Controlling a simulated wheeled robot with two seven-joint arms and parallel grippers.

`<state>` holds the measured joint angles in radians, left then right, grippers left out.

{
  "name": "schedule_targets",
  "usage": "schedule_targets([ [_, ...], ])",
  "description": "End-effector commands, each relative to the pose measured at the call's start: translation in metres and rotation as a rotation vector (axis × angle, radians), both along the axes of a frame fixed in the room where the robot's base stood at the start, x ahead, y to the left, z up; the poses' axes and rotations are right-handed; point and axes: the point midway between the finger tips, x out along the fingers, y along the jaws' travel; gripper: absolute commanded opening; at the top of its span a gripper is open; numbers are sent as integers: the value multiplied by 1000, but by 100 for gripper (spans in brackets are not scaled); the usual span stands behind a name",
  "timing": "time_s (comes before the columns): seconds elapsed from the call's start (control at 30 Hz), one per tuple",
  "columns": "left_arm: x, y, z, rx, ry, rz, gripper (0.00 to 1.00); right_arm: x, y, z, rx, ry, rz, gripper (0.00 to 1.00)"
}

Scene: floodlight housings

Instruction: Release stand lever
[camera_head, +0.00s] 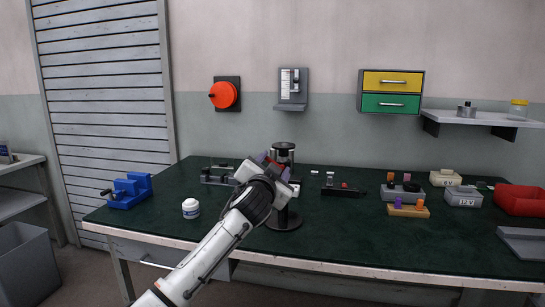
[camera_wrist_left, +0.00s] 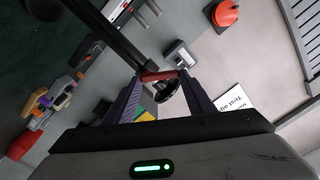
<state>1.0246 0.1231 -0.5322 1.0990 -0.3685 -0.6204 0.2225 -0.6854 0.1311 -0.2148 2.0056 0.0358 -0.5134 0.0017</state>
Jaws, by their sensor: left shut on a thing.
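A black stand (camera_head: 283,220) with a round base, upright post and round top plate (camera_head: 284,146) stands on the green bench. My left gripper (camera_head: 276,161) is at the upper part of the stand, just below the top plate. In the left wrist view my left gripper (camera_wrist_left: 161,79) has its purple fingers shut on the red lever (camera_wrist_left: 158,75), beside the black post (camera_wrist_left: 115,37). The lever is largely hidden by the gripper in the head view. My right gripper is not in view.
A blue vise (camera_head: 130,192) and a white jar (camera_head: 190,208) are to the left on the bench (camera_head: 340,235). Battery boxes, a block with purple and orange parts (camera_head: 408,210), and a red bin (camera_head: 520,199) are to the right. The bench front is mostly clear.

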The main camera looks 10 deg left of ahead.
Motion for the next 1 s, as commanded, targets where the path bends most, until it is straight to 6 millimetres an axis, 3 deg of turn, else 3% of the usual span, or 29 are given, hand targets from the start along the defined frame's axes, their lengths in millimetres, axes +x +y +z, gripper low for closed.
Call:
schedule_targets([
  [0.03,0,0,5,48,5,2,26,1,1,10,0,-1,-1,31],
  [0.2,0,-4,7,210,12,1,26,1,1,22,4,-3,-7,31],
  [1.0,1,-21,8,872,38,-1,26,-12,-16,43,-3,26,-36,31],
])
